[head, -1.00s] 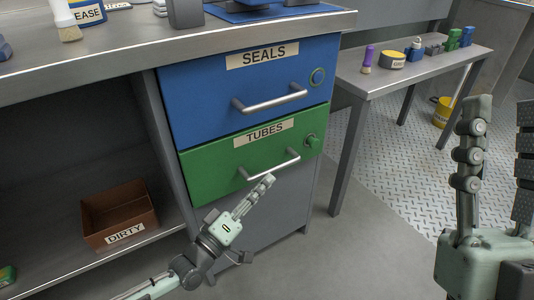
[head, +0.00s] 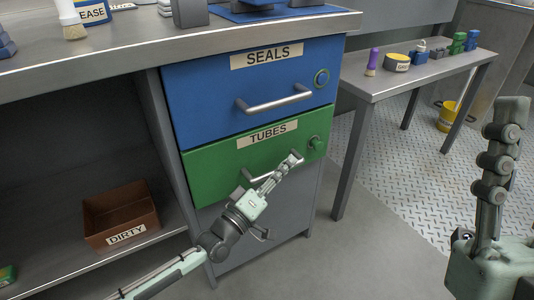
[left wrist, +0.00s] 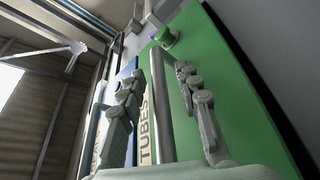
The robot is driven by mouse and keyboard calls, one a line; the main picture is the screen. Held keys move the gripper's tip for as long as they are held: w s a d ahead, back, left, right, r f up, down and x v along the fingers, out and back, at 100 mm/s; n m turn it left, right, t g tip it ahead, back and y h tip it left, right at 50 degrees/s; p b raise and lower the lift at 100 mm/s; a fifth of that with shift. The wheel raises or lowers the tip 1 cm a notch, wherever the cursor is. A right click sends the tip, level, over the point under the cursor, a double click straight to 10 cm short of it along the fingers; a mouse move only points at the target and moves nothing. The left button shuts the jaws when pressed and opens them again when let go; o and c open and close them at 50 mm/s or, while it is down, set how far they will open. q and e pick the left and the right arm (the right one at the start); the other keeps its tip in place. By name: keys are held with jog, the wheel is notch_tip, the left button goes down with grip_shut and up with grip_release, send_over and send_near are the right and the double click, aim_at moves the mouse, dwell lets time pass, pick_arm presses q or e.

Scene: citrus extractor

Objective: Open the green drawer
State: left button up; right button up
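The green drawer (head: 220,170) labelled TUBES sits flush below the blue drawer (head: 225,90) in the grey cabinet. Its silver bar handle (head: 251,180) is partly hidden by my left gripper (head: 282,172). In the left wrist view, the handle (left wrist: 160,110) runs between the two spread fingers of my left gripper (left wrist: 163,105), with a gap visible on both sides. A green round knob (head: 316,143) is at the drawer's upper right. My right gripper (head: 497,170) is at the right edge, away from the drawer, with only one finger in view.
A brown bin (head: 122,218) labelled DIRTY stands on the lower shelf at left. The blue drawer's handle (head: 274,103) sticks out above. A side table (head: 420,71) with several small items stands right of the cabinet. The floor before the cabinet's right side is clear.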

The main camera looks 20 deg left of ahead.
pick_arm(q)
grip_shut()
jog(key=shift+s+d, duration=0.1)
jog(key=shift+s+d+p, duration=0.5)
jog(key=shift+s+d, duration=0.05)
jog(key=shift+d, duration=0.2)
jog(key=shift+s+d+p, duration=0.5)
jog(key=shift+s+d, duration=0.05)
jog(key=shift+d, duration=0.15)
jog(key=shift+o, duration=1.2)
grip_release()
jog(key=shift+a, duration=0.1)
